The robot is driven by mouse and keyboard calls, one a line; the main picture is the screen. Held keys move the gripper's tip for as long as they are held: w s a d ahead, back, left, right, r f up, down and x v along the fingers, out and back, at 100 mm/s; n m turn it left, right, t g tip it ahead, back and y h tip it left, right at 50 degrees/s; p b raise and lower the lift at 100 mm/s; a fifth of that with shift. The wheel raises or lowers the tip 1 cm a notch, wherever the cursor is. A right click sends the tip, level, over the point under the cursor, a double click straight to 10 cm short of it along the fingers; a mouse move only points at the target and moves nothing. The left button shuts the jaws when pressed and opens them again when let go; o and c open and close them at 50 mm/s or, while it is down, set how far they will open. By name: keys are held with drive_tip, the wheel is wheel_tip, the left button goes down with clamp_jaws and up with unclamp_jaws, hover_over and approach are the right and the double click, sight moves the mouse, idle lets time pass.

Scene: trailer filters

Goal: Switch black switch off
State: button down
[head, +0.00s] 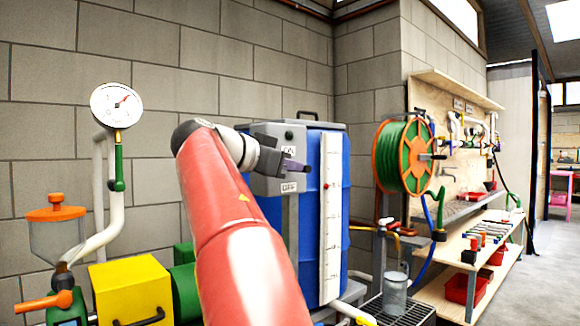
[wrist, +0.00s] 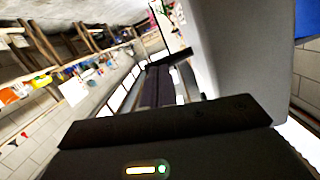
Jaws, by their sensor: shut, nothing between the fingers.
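A grey control box (head: 268,185) is fixed in front of the blue tank. Its face carries a small dark round knob (head: 289,135) near the top, a white label (head: 289,150) below it and an "OFF" label (head: 289,187) lower down. My gripper (head: 303,168) is shut and empty, with its dark fingers in front of the box face between the two labels. A black switch lever cannot be made out there; my gripper covers that area. In the wrist view my shut fingers (wrist: 158,80) point away beside a large grey surface (wrist: 232,55). Contact cannot be told.
The blue tank (head: 308,220) with a white level strip (head: 331,215) stands right behind the box. A green hose reel (head: 392,157) and a shelf are to the right. A yellow box (head: 130,290) and a pressure gauge (head: 117,105) are to the left. Block wall stands behind.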

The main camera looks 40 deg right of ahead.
drive_tip(key=shift+f+m+b, duration=0.25)
drive_tip(key=shift+m+b, duration=0.25)
drive_tip(key=shift+b, duration=0.15)
idle(1.8)
drive_tip(key=shift+r, duration=0.1)
